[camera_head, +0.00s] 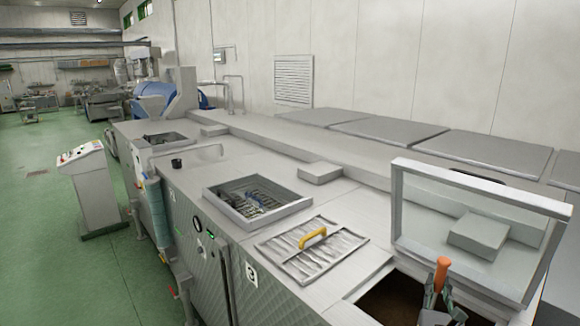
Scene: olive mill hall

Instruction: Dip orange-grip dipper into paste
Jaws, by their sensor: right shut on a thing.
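The orange-grip dipper (442,273) is at the lower right, its orange grip pointing up. My right gripper (439,300) is shut on the dipper, over the open hatch. The dipper's lower part is hidden by the gripper and the picture's bottom edge. Dark brown paste (392,301) shows inside the hatch, to the left of the gripper. I cannot tell whether the dipper touches the paste. My left gripper is not in view.
A raised, framed clear lid (415,215) stands behind the hatch, close to my right gripper. A slatted cover with a yellow handle (313,237) lies to the left. Beyond it is an open hatch (292,207) with metal parts inside. A control console (86,190) stands on the green floor.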

